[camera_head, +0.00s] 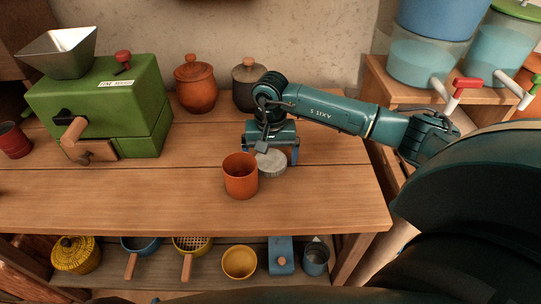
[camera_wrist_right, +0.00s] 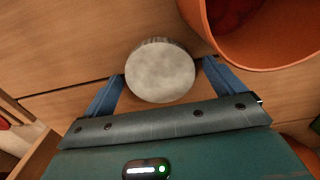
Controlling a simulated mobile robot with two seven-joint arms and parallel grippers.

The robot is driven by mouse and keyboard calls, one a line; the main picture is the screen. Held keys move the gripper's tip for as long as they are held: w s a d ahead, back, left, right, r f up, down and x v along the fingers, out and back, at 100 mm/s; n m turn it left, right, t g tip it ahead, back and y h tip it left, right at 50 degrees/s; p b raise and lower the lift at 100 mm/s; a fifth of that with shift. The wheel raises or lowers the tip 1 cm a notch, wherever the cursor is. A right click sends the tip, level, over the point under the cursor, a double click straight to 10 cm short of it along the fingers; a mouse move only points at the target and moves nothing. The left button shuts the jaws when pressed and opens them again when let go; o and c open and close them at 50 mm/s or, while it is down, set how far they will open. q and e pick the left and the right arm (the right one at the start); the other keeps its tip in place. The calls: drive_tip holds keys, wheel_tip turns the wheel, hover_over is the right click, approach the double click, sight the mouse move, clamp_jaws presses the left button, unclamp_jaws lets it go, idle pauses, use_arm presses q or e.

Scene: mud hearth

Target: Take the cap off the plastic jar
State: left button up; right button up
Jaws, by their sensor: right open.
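A pale grey round cap (camera_head: 271,164) with a ridged rim shows on the table, right beside an orange cup (camera_head: 240,177). In the right wrist view the cap (camera_wrist_right: 160,72) is seen from above; I cannot make out a jar body under it. My right gripper (camera_head: 270,152) is low over the table at the cap. Its blue fingers (camera_wrist_right: 160,78) are open, one on either side of the cap, with gaps showing. The orange cup (camera_wrist_right: 255,50) is close to the right finger, its inside red. My left gripper is in neither view.
A green grinder (camera_head: 105,105) with a metal hopper stands at the left. An orange lidded pot (camera_head: 195,85) and a dark pot (camera_head: 247,85) stand by the wall. A lower shelf holds bowls and pans. The table's left front is clear.

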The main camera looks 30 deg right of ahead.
sight(270, 160)
wheel_tip(270, 160, up, 12)
drive_tip(key=shift+r, duration=0.15)
idle(0.3)
